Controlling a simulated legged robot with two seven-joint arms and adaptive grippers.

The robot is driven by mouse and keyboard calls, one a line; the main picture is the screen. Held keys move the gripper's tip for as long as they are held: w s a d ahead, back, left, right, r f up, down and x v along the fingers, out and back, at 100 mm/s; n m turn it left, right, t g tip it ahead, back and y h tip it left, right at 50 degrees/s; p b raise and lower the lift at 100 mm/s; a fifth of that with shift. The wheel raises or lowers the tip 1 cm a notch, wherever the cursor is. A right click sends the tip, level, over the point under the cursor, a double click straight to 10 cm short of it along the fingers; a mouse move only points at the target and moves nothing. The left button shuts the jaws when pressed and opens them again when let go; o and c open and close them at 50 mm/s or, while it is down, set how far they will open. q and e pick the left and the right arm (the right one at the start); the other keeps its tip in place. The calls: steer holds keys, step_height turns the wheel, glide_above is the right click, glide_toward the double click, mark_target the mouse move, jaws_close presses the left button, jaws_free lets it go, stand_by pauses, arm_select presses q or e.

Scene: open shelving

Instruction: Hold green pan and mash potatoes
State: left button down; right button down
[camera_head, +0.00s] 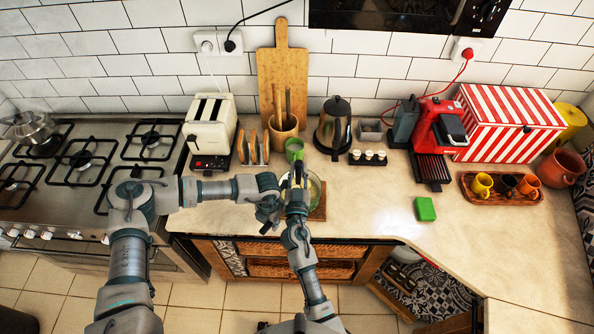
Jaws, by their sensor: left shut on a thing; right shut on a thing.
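The green pan (316,190) stands on a wooden board (319,214) near the counter's front edge, largely hidden behind my grippers; only part of its pale green rim and inside shows. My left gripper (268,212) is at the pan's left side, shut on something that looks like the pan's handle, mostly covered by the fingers. My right gripper (297,178) is over the pan, pointing away from me, shut on a thin tool that seems to be the masher. The masher's head and the potatoes cannot be made out.
A green cup (294,149), toast rack (253,150), and toaster (210,126) stand close behind and left. A kettle (333,122) and small jars (368,156) stand behind right. A green sponge (425,209) lies on the clear counter at right; the stove (85,165) is left.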

arm_select(q)
steer(key=shift+d+r, duration=0.25)
steer(key=shift+d, duration=0.4)
arm_select(e)
steer(key=shift+w+d, duration=0.2)
arm_select(q)
steer(key=shift+r, duration=0.1)
steer(key=shift+a, duration=0.3)
arm_select(e)
steer(key=shift+w+d+r, duration=0.1)
steer(key=shift+w+d, duration=0.15)
steer(key=shift+d, duration=0.35)
steer(key=shift+w+d+r, duration=0.1)
steer(key=shift+w+d, duration=0.2)
steer(key=shift+d, duration=0.25)
steer(key=shift+w+d+r, duration=0.1)
steer(key=shift+w+d, duration=0.15)
steer(key=shift+d, duration=0.35)
steer(key=shift+f, duration=0.75)
steer(key=shift+a, duration=0.1)
